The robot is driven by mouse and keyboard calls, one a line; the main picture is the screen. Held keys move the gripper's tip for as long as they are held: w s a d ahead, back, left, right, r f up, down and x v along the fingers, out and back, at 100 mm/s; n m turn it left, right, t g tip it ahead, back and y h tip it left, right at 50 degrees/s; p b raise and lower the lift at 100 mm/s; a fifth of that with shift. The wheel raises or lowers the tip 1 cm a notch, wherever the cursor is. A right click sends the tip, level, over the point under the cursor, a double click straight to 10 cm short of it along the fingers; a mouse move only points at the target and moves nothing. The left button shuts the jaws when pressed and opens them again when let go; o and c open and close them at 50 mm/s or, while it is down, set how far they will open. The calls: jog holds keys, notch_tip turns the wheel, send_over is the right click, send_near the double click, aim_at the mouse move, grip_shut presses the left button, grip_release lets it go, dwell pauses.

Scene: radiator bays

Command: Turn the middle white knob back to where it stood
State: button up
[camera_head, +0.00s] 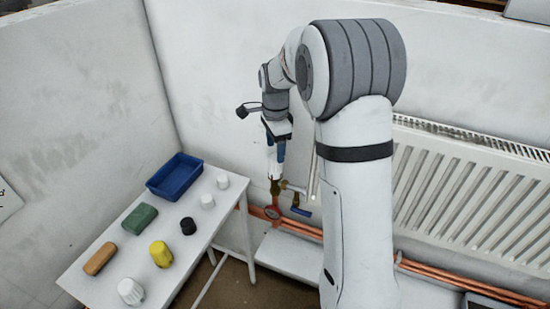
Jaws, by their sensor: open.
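A white knob (273,167) stands upright on top of a brass valve (275,187) at the left end of the radiator. My gripper (275,152) points down over this knob, with its blue-tipped fingers apart around or just beside the knob's upper part. I cannot tell whether the fingers touch it. Any mark on the knob is too small to read, so its turn angle does not show. Other white knobs in other bays are not in view; my arm hides part of the radiator.
A white table (190,247) at left holds a blue tray (176,190), a green block (140,219), an orange block (100,258), a yellow piece (160,253), a black knob (188,226) and several white caps (131,291). Copper pipes (470,290) run below the radiator (470,195). A blue lever (301,211) is near the valve.

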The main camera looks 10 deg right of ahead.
aim_at(275, 157)
notch_tip(275, 157, down, 5)
jog(key=shift+f, duration=0.1)
dwell(0.3)
jog(key=c, duration=1)
